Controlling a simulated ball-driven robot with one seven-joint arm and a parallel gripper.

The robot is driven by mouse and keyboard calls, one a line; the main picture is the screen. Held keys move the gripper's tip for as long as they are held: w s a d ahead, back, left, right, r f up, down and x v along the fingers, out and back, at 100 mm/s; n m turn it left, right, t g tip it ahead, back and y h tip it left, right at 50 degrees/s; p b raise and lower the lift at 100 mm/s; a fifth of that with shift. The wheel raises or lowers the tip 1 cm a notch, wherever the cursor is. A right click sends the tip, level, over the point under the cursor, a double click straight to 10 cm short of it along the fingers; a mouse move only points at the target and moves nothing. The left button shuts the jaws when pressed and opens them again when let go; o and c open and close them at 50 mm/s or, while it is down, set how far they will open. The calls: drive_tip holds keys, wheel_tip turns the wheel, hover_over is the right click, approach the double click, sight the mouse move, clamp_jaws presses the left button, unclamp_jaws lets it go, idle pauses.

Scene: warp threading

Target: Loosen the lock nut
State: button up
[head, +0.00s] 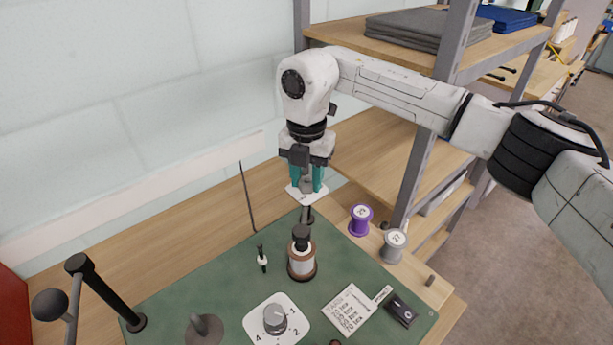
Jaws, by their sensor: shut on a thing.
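My gripper (308,184) points straight down at the back of the green mat, its teal fingers closed on a small grey piece between them. The piece is mostly hidden by the fingers, and I cannot tell for certain that it is the lock nut. A small white plate (295,194) shows just under and around the fingertips. In front of it, a short dark post (307,216) stands close to a copper-and-white spool (302,262) topped by a black knob (301,237).
A purple spool (360,220) and a grey spool (394,246) stand to the right. A dial on a white plate (274,319), a paper card (350,308) and a black post (104,292) occupy the front. Wooden shelving (390,150) rises behind on the right.

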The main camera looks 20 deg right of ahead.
sight(307, 182)
drive_tip(key=shift+n, duration=1.5)
drive_tip(key=shift+r, duration=0.1)
drive_tip(key=o, duration=1)
drive_tip(key=shift+o, duration=0.2)
wheel_tip(307, 182, up, 11)
drive_tip(key=b, duration=0.2)
